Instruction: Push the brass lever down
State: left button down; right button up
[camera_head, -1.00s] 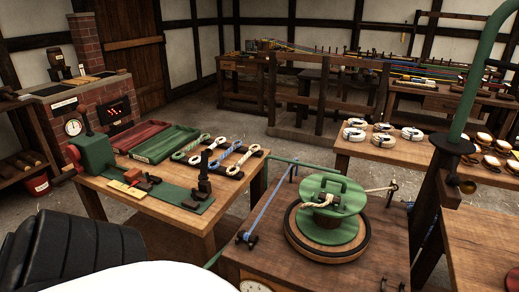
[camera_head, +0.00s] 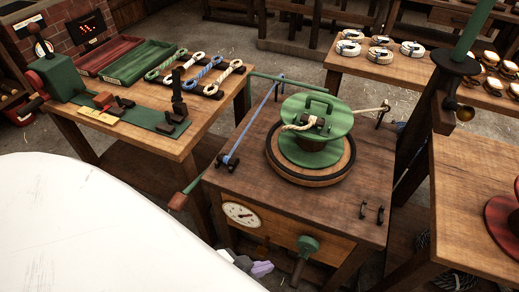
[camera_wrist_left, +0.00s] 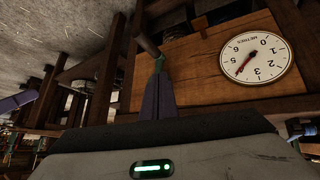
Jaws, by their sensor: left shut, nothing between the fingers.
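My left gripper (camera_head: 258,268) is low in front of the wooden bench, its purple-grey fingers by the drawer front. In the left wrist view its fingers (camera_wrist_left: 158,98) are together and empty, pointing towards a green crank hub. The brass lever is not clear to me. A short brass-coloured knob (camera_head: 464,112) sticks out from the dark post at the right, far from my gripper. A green lever with a reddish-brown end (camera_head: 178,201) reaches out at the bench's left side. My right gripper is not in view.
The bench (camera_head: 235,185) carries a green wheel (camera_head: 318,120) with rope. Its front has a dial (camera_head: 241,215), upside down in the wrist view (camera_wrist_left: 255,58), and a green crank (camera_head: 308,245). A tool table (camera_head: 165,150) stands left, another table (camera_head: 465,200) right.

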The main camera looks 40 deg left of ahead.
pick_arm(q)
jog(key=w+a+f+n+g+y+b, duration=0.3)
jog(key=w+a+n+g+b, duration=0.1)
jog(key=w+a, duration=0.2)
jog(key=shift+a+f+g, duration=0.2)
jog(key=shift+a+g, duration=0.1)
jog(key=shift+a, duration=0.25)
jog(key=shift+w, duration=0.1)
jog(key=b, duration=0.4)
send_near(262, 249)
jog(key=x, duration=0.5)
jog(key=shift+w+f, duration=0.1)
jog(key=shift+f, duration=0.4)
